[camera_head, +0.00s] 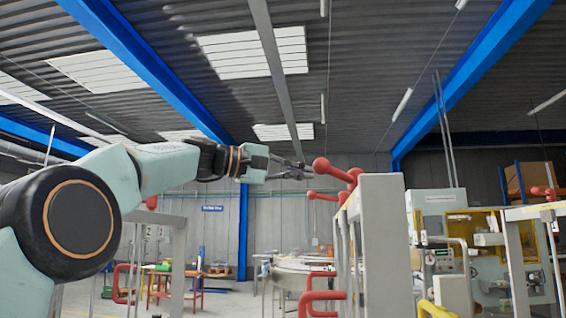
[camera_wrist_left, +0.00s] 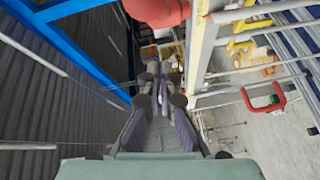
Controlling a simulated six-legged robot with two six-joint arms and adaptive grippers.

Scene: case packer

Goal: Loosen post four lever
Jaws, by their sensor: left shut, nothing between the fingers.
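My left gripper (camera_head: 300,172) comes in from the left and is shut, with nothing between its fingers. Its fingertips point right, close to the red ball-ended levers on top of a grey post (camera_head: 382,245). The upper red lever (camera_head: 335,170) has its ball just right of the fingertips; I cannot tell whether they touch. A second red lever (camera_head: 325,196) sits below it. In the left wrist view, the shut fingers (camera_wrist_left: 158,78) are in the middle and a large red knob (camera_wrist_left: 157,10) is at the top edge. No number four is readable on the post. My right gripper is not in view.
Red handles (camera_head: 321,296) stick out left of the post. Another post frame (camera_head: 515,262) with a red lever (camera_head: 543,192) stands at right, before a yellow-framed machine (camera_head: 490,255). A conveyor table (camera_head: 300,264) lies behind. Open air surrounds the gripper above.

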